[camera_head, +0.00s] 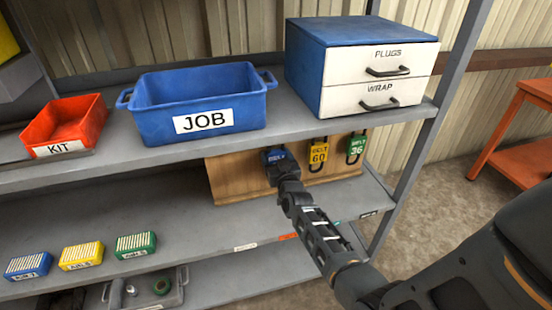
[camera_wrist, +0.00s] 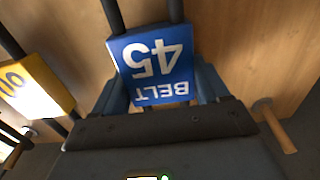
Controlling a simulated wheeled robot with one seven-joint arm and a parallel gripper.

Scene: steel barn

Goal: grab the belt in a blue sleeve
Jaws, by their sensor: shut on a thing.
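The belt in a blue sleeve reads "BELT 45" upside down in the wrist view (camera_wrist: 152,62). Its dark strap runs up out of the top of that view. In the head view the blue sleeve (camera_head: 274,155) shows at the end of my arm, in front of the wooden board. My gripper (camera_wrist: 160,98) is shut on the blue sleeve, with a finger on each side of it. The gripper's fingers are hard to make out in the head view. I cannot tell whether the belt still hangs on a peg.
A yellow-sleeved belt 60 (camera_head: 318,156) and a green-sleeved belt 36 (camera_head: 356,147) hang to the right on the board (camera_head: 232,180). A bare wooden peg (camera_wrist: 272,124) shows near the gripper. The blue JOB bin (camera_head: 160,122) and drawer box (camera_head: 345,50) stand on the shelf above.

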